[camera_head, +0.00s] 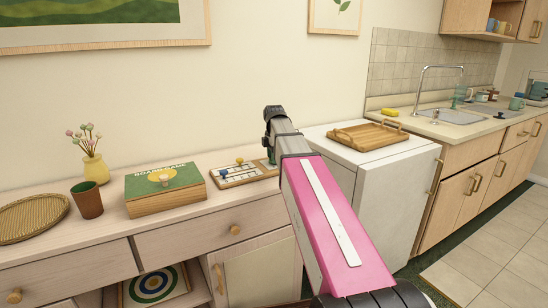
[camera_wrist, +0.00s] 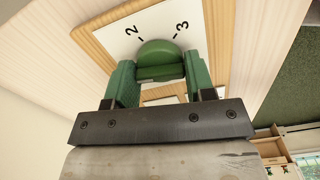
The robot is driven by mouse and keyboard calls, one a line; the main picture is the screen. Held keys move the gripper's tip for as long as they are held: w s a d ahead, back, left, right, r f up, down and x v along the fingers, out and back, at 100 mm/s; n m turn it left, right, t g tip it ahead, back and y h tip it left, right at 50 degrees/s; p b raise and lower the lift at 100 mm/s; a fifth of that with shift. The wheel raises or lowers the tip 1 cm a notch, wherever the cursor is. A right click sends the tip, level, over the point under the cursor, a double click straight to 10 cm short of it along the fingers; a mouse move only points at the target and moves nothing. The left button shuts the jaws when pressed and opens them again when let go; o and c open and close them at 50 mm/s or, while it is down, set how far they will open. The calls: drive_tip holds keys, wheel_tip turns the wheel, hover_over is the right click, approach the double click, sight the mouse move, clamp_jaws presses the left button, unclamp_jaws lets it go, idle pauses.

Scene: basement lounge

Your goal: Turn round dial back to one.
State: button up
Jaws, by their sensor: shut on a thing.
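The round green dial (camera_wrist: 160,50) sits on a white panel (camera_wrist: 115,40) with a wooden frame in the wrist view. The numerals 2 and 3 show beyond the dial, at its upper left and upper right. The one is not visible. My gripper (camera_wrist: 159,66) has its two green fingers on opposite sides of the dial, shut on it. In the head view, the board (camera_head: 240,181) with small blue and yellow knobs lies on the light wood cabinet. My arm hides its right end, and the dial cannot be made out there.
A board game box (camera_head: 165,190) with a yellow and white item on top, a brown cup (camera_head: 88,200), a yellow flower vase (camera_head: 96,169) and a woven tray (camera_head: 33,219) stand left of the board. A white appliance (camera_head: 385,190) bearing a wooden tray (camera_head: 368,136) stands to the right.

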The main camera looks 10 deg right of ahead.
drive_tip(key=shift+n, duration=0.9)
drive_tip(key=o, duration=0.9)
wheel_tip(320, 180, up, 11)
drive_tip(key=shift+f, duration=0.1)
drive_tip(key=shift+s, duration=0.1)
